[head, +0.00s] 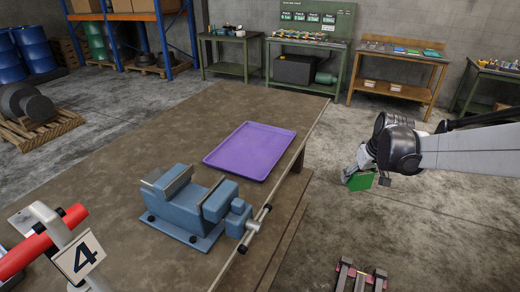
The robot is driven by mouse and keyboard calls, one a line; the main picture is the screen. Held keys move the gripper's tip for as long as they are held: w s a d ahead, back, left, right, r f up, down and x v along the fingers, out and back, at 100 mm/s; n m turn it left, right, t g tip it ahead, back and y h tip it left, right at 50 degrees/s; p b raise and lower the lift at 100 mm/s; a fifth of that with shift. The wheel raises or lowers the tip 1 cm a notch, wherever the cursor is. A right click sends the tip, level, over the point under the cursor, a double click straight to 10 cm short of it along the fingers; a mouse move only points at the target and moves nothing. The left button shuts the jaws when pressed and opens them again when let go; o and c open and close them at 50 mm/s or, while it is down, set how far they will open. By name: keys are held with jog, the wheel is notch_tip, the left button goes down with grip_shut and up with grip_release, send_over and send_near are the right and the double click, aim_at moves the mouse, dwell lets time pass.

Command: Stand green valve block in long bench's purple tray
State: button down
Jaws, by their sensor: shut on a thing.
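The green valve block (361,182) hangs at my gripper (356,173), to the right of the long bench and out over the floor. My gripper is shut on it. The fingertips are small here and partly hidden by the wrist. The purple tray (250,151) lies flat on the long bench (120,165), near its right edge, and is empty. The block is to the right of the tray, apart from it.
A blue vise (195,210) stands on the bench in front of the tray, its handle over the right edge. A red bar (40,245) and a number 4 sign (82,256) are at the lower left. Bench top left of the tray is clear.

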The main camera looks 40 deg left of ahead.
jog(key=s+a+r+n+g+p, duration=0.1)
jog(key=s+a+r+n, duration=0.25)
jog(key=s+a, duration=0.65)
jog(key=s+a+r+n+g+y, duration=0.1)
jog(key=s+a+r+n, duration=0.25)
jog(key=a, duration=1.25)
jog(key=s+a+r+n+g+p, duration=0.15)
jog(key=s+a+n, duration=0.35)
jog(key=a, duration=0.8)
jog(key=m, duration=0.1)
send_over(248, 160)
jog(key=d, duration=0.1)
jog(key=f, duration=0.6)
jog(key=shift+w+d+p, duration=0.15)
jog(key=shift+w+p, duration=0.05)
jog(key=shift+p, duration=0.1)
jog(key=shift+f+p, duration=0.3)
jog(key=shift+f, duration=1.75)
jog(key=shift+f, duration=0.1)
jog(key=c, duration=0.7)
grip_release()
jog(key=shift+o, duration=0.2)
jog(key=b+v, duration=0.1)
jog(key=v, duration=1.1)
jog(key=shift+d, duration=0.15)
